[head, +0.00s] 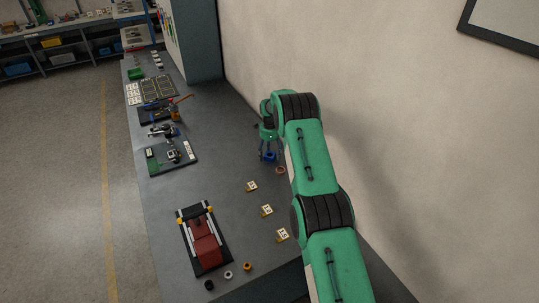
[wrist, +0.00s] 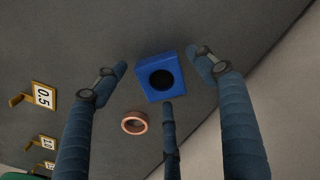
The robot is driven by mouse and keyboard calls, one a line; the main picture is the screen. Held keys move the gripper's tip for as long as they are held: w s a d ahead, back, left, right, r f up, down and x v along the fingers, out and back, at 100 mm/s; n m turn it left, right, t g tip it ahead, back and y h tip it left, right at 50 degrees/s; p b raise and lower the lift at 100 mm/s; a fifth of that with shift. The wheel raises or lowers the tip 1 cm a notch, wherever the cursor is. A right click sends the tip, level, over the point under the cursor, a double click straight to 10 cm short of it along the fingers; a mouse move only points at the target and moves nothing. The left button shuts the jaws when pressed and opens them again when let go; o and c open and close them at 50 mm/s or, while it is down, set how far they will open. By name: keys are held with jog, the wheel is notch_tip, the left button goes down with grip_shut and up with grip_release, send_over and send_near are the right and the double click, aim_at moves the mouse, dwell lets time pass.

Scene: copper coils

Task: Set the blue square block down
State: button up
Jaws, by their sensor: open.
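The blue square block (wrist: 149,82) with a round dark hole lies on the grey bench in the wrist view. In the head view the block (head: 269,156) shows small, just below my gripper (head: 268,150). In the wrist view my gripper (wrist: 160,75) has its fingers spread wide, with the block between and beyond the tips. I see gaps between the block and the side fingers. The third finger's tip overlaps the block's lower edge in the picture, and I cannot tell if it touches. A copper coil ring (wrist: 134,122) lies on the bench near the block.
Several number signs stand left of the block, one reading 0.5 (wrist: 43,95). A dark red fixture (head: 205,243) is at the near bench end, with small rings beside it. The wall (head: 400,110) is close on the right.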

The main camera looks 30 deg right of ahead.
aim_at(270, 156)
notch_tip(270, 156, up, 12)
jog(key=shift+r, duration=0.15)
dwell(0.7)
dwell(0.5)
